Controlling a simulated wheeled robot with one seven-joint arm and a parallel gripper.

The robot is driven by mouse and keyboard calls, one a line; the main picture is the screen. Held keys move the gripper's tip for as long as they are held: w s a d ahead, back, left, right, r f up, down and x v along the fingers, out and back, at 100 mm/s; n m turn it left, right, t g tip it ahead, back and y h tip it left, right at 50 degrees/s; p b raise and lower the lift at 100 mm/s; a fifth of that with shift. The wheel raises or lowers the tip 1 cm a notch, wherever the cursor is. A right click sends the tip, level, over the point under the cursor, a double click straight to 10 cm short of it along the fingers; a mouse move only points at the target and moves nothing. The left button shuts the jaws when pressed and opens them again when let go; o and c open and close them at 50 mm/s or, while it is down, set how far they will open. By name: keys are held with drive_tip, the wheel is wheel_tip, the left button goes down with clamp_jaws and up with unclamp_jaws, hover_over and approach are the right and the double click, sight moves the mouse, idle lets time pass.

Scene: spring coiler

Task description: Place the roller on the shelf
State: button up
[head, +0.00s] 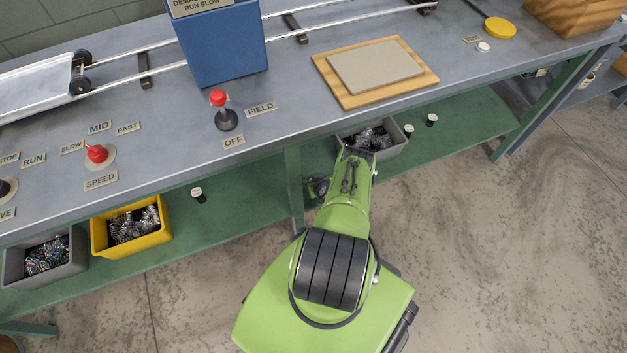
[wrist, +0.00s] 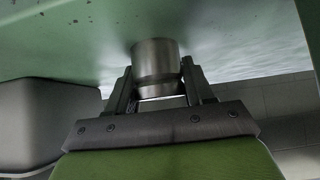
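The roller (wrist: 155,66) is a short grey metal cylinder in the wrist view. My gripper (wrist: 157,78) has a dark finger against each side of it, so it looks shut on the roller. The shelf is the green lower board (head: 265,203) under the workbench in the head view. A green surface (wrist: 70,35) fills the top of the wrist view, and the roller's far end lies in front of it. I cannot tell whether they touch. In the head view my arm reaches under the bench edge, and the fingers and roller are hidden there.
A grey bin of metal parts (head: 397,144) stands close to my arm's end. A yellow bin (head: 163,238) and another grey bin (head: 78,262) are at the left. Small dark pieces (head: 199,196) stand on the shelf. A green bench leg (head: 294,185) is just left of my arm.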

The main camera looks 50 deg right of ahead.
drive_tip(key=o, duration=0.3)
drive_tip(key=shift+o, duration=0.2)
drive_tip(key=shift+r, duration=0.1)
drive_tip(key=p+v, duration=0.7)
drive_tip(key=v, duration=0.5)
drive_tip(key=shift+s+a, duration=0.1)
